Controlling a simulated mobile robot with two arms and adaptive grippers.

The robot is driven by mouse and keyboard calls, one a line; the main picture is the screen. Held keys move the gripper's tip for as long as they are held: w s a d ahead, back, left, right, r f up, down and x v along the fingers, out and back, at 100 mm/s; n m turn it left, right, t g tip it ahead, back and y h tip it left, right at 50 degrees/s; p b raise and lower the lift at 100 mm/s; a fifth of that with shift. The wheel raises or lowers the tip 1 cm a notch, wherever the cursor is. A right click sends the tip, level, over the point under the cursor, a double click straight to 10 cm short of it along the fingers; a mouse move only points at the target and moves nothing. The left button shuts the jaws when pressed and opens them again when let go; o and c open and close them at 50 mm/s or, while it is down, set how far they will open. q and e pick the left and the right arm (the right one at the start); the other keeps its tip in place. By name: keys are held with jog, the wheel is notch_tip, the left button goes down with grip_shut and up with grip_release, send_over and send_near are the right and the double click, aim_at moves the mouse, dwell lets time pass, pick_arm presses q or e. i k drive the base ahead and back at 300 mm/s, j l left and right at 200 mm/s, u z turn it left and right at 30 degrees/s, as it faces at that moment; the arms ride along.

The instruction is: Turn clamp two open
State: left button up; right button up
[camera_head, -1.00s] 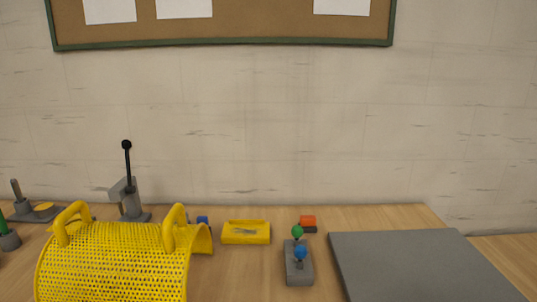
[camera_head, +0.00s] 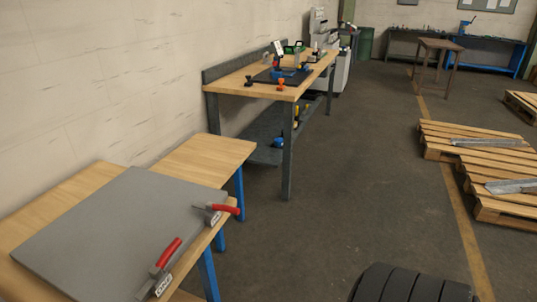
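Two clamps with red handles sit on the right edge of a grey board on the near wooden table. The nearer clamp (camera_head: 160,268) has its handle tilted up; its small white label seems to read ONE. The farther clamp (camera_head: 213,212) has its handle lying nearly flat, pointing right past the table edge. Its label is too small to read surely, so I cannot confirm that it is clamp two. Neither of my grippers is in view.
The grey board (camera_head: 110,235) covers much of the near table (camera_head: 205,155). A longer workbench (camera_head: 250,88) with tools stands behind it. A black tyre (camera_head: 410,285) is at the bottom; pallets (camera_head: 475,150) lie at right. The floor between is clear.

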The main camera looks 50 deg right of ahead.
aim_at(225, 209)
jog(key=z, duration=1.3)
